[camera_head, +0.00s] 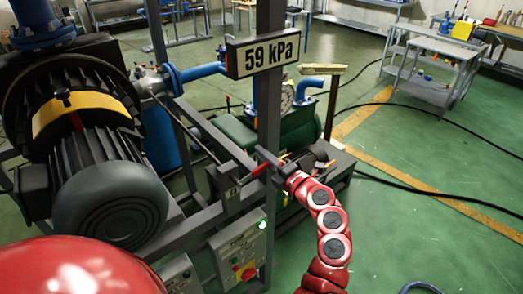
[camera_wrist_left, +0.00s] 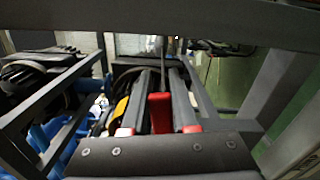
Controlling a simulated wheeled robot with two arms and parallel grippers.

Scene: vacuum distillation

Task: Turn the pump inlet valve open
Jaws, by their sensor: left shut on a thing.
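The valve's red handle (camera_head: 257,170) shows at the frame post, at the end of a long thin dark rod (camera_head: 190,128). My left gripper (camera_head: 264,166) is at this handle, on the red segmented arm. In the left wrist view the red handle (camera_wrist_left: 160,112) sits between the two grey fingers of my left gripper (camera_wrist_left: 160,95), which are shut on it. The rod runs away from it there. The valve body is not clear behind the frame and pump. My right gripper is not in view.
A sign (camera_head: 263,53) reading 59 kPa hangs on the dark upright post (camera_head: 270,110). A large motor (camera_head: 108,205) stands at left. A control box (camera_head: 238,252) with a lit green lamp is below the gripper. Grey frame bars surround the gripper closely. Open green floor lies to the right.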

